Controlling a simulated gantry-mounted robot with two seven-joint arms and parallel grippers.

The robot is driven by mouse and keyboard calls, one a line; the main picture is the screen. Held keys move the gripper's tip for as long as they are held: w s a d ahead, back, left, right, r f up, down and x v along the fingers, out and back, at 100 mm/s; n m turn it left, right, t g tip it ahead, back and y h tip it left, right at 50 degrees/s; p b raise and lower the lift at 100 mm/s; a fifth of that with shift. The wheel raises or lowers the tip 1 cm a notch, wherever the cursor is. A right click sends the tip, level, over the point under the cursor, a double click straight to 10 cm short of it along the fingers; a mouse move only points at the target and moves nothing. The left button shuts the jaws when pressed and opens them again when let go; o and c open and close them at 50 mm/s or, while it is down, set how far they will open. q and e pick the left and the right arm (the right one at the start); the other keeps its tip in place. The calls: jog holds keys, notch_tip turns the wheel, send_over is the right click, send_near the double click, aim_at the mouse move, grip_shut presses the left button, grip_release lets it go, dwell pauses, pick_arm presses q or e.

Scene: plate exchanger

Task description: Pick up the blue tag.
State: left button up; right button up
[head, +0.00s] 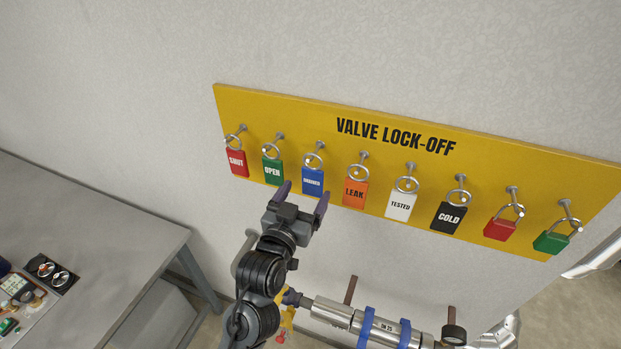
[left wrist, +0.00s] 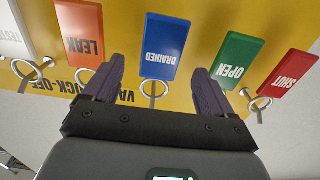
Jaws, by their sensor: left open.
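The blue tag (head: 312,181), marked DRAINED, hangs by a ring from a peg on the yellow board, between the green OPEN tag and the orange LEAK tag. My left gripper (head: 303,194) is open just below and in front of it, with purple fingers pointing up toward the board. In the left wrist view the blue tag (left wrist: 163,47) appears upside down, between and beyond the two fingertips of the gripper (left wrist: 160,80). The fingers look apart from the tag, and nothing is between them. My right gripper is not in view.
The yellow VALVE LOCK-OFF board (head: 285,110) also holds the green tag (head: 273,171), orange tag (head: 355,193), several other tags and padlocks. A grey pipe with blue bands (head: 365,327) runs below. A grey bench (head: 100,230) stands left.

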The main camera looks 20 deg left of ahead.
aim_at(312, 182)
pick_arm(q)
jog(key=shift+w, duration=1.1)
jog(key=shift+w+f+p, duration=0.1)
jog(key=shift+w+p, duration=1.1)
jog(key=shift+w, duration=0.8)
jog(key=shift+w+a+f, duration=0.1)
jog(key=shift+w+f, duration=0.05)
jog(key=shift+w, duration=0.45)
jog(key=c, duration=1)
jog(key=shift+c, duration=0.2)
